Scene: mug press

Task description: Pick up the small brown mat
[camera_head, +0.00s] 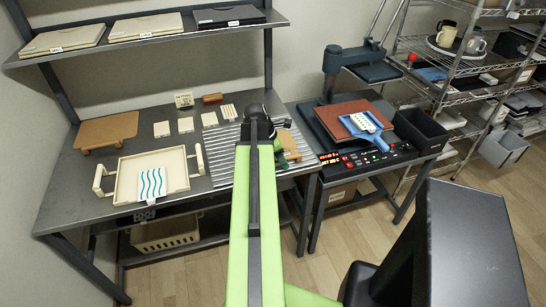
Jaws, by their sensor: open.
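A small tan-brown flat piece (291,145), possibly the small brown mat, lies at the right end of the grey ribbed surface (222,150), partly hidden by my arm. A small reddish-brown piece (213,98) lies at the back of the table. I cannot tell for sure which one is the mat. My gripper (279,150) is at the far end of the green arm, close beside the tan-brown piece. It is open; its fingertips are mostly hidden, and I cannot tell whether they touch the piece.
A cream tray (126,180) holds a wavy-patterned tile (152,184). A brown board (107,128) stands at the back left. A press (329,88) with a reddish plate (338,110) and blue-handled tool (368,127) stands right, beside a black bin (418,128). A shelf (130,40) overhangs the table.

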